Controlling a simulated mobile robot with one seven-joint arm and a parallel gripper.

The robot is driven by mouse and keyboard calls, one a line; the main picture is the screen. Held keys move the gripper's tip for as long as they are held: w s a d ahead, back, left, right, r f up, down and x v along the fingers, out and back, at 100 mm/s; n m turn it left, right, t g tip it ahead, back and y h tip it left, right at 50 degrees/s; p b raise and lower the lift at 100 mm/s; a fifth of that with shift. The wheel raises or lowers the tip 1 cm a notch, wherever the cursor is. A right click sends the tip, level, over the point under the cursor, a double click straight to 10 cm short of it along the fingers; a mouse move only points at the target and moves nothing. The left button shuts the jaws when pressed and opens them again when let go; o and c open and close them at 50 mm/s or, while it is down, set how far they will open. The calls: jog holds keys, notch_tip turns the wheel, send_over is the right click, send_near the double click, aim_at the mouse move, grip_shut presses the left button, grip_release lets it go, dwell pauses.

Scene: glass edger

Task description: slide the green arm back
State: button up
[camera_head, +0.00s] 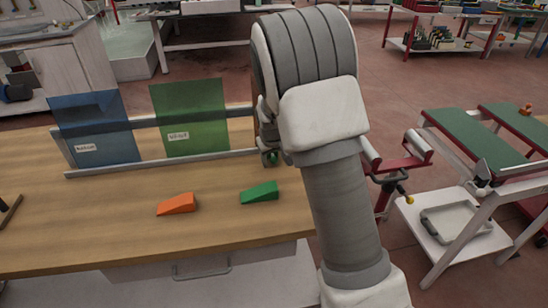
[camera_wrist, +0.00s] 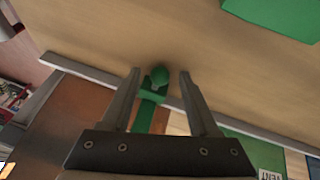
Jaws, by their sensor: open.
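The knob lies between the two fingertips of my gripper (camera_wrist: 160,77), which is open with a finger on either side. I cannot tell whether either finger touches it. In the head view a small green part (camera_head: 271,158) shows at the right end of the rail, beside my arm. My arm hides most of that area and the gripper there.
A green wedge (camera_head: 259,196) and an orange wedge (camera_head: 177,204) lie on the wooden table (camera_head: 110,230). A blue panel (camera_head: 97,125) and a green panel (camera_head: 190,115) stand upright behind a pale rail (camera_head: 160,164). A red-framed stand (camera_head: 402,160) is right of my arm.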

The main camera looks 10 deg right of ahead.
jog(key=shift+c, duration=0.3)
grip_shut()
dwell(1.1)
